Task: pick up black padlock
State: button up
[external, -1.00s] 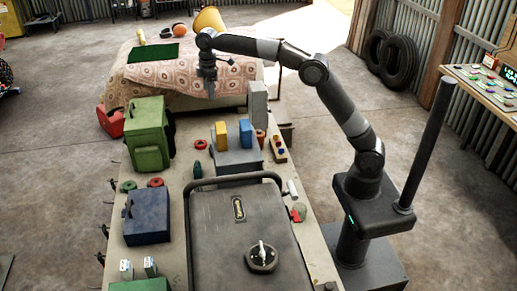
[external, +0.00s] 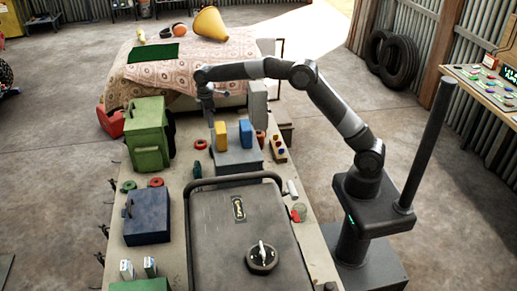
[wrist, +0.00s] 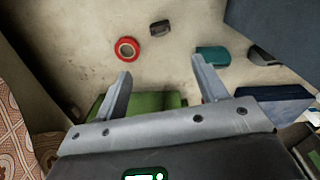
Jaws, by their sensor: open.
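My gripper (external: 209,121) is open and empty above the far part of the workbench. In the wrist view its two fingers (wrist: 161,67) are spread over the bench top. Two small dark objects lie there: one (wrist: 160,28) beyond the fingers near the red ring, and one (wrist: 264,56) to the right near a teal item. Either could be the black padlock; I cannot tell which at this size. Neither is touched by the fingers. I cannot make out the padlock in the external view.
A red ring (wrist: 127,49) and a teal item (wrist: 212,58) lie nearby. A green box (external: 147,135) and a dark blue box (external: 147,217) stand along the left. Yellow and blue blocks (external: 246,134) stand right of my gripper. A large grey case (external: 230,245) fills the near bench.

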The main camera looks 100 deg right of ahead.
notch_tip(320, 180, down, 18)
jog(key=shift+f, duration=0.1)
jog(key=c, duration=1.1)
jog(key=shift+c, duration=0.2)
